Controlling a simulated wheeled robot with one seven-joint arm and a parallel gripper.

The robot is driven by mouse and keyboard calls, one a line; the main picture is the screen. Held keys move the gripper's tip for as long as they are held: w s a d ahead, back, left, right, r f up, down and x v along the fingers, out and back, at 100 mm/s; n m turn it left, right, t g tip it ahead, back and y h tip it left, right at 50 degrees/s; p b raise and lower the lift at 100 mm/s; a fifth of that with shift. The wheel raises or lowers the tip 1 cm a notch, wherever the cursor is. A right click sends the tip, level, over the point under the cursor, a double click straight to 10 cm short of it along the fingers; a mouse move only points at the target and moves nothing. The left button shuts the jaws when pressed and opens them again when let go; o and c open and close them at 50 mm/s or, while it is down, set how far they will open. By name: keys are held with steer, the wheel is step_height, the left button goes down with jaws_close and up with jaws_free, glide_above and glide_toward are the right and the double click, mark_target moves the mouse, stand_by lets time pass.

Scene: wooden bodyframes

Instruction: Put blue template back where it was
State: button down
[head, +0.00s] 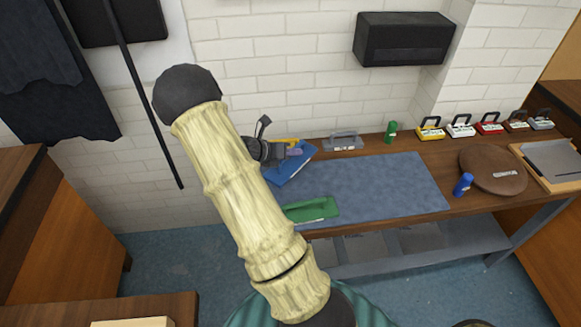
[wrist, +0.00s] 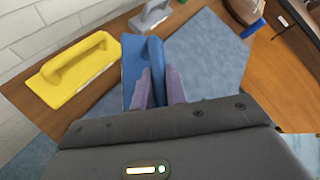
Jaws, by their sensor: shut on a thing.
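The blue template (head: 288,171) is a flat blue plate with a raised handle. My gripper (head: 294,151) is shut on it at the left end of the blue-grey mat (head: 390,185). In the wrist view the purple fingers of my gripper (wrist: 161,88) close around the handle of the blue template (wrist: 131,70). Whether its underside touches the mat or bench is hidden. A yellow template (wrist: 75,72) lies just left of it in the wrist view. A grey template (head: 343,141) stands behind the mat, and a green template (head: 312,209) lies at the mat's front edge.
The wooden bench (head: 450,140) runs along a white brick wall. A green cylinder (head: 391,132) and several small handled blocks (head: 460,126) stand at the back. A blue cylinder (head: 463,185) and a round brown cushion (head: 492,170) are at right. The mat's middle is clear.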

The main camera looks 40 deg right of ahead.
mark_target(291, 165)
steer(key=shift+s+d+f, duration=0.1)
steer(key=shift+f, duration=0.75)
steer(key=shift+a, duration=0.2)
steer(key=shift+d+f, duration=0.1)
steer(key=shift+f, duration=1.75)
steer(key=shift+f, duration=0.15)
steer(key=c, duration=1.4)
jaws_free()
